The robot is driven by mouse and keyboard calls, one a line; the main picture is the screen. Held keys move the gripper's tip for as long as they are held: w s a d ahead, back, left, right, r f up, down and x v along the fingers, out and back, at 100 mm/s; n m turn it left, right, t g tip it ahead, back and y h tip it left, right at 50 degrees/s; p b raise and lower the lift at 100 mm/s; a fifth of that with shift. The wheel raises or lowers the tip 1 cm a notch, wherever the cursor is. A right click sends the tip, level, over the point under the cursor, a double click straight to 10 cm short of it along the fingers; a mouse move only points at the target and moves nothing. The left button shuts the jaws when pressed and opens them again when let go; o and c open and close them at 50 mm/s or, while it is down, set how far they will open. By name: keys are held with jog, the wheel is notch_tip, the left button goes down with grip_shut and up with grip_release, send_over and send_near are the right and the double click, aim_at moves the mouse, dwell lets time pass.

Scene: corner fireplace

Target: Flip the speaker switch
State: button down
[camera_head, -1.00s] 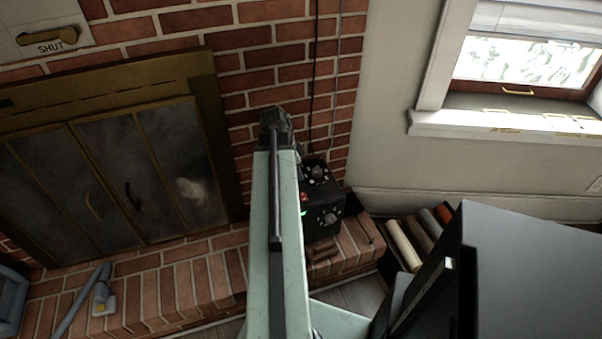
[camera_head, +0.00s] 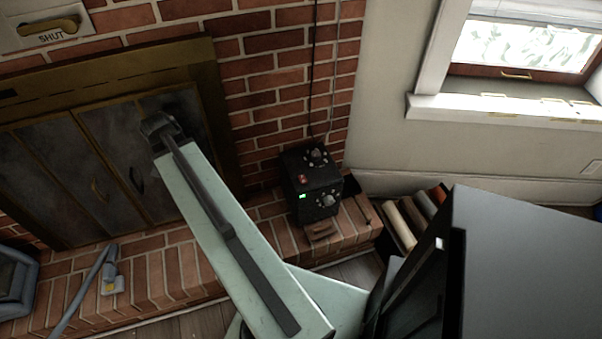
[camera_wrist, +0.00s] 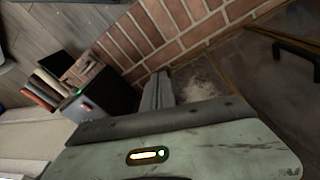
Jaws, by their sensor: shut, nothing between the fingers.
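The speaker (camera_head: 313,184) is a black box standing on the brick hearth, right of the fireplace doors. Its front has a red switch (camera_head: 302,180), a small lit green light (camera_head: 301,196) and round knobs. Which way the switch is set is too small to tell. In the wrist view the dark speaker (camera_wrist: 116,92) shows at left of centre, tilted. My gripper (camera_wrist: 157,80) shows there as grey fingers, shut and empty, to the right of the speaker and apart from it.
The brick hearth (camera_head: 170,280) runs along the front. A grey-blue tool (camera_head: 104,276) lies on it at left. Rolled logs (camera_head: 408,222) stand right of the speaker. A large dark box (camera_head: 530,260) fills the lower right. Cables run down the wall above the speaker.

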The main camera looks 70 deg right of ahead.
jog(key=w+a+n, duration=0.2)
jog(key=a+n, duration=0.2)
jog(key=a, duration=0.7)
jog(key=w+a+n+y, duration=0.1)
jog(key=w+a+n, duration=0.2)
jog(key=a, duration=0.8)
jog(key=w+a+n, duration=0.3)
jog(key=a+n, duration=0.4)
jog(key=a, duration=0.3)
jog(key=shift+a+t+y, duration=0.3)
jog(key=shift+a, duration=0.1)
jog(key=shift+f, duration=0.1)
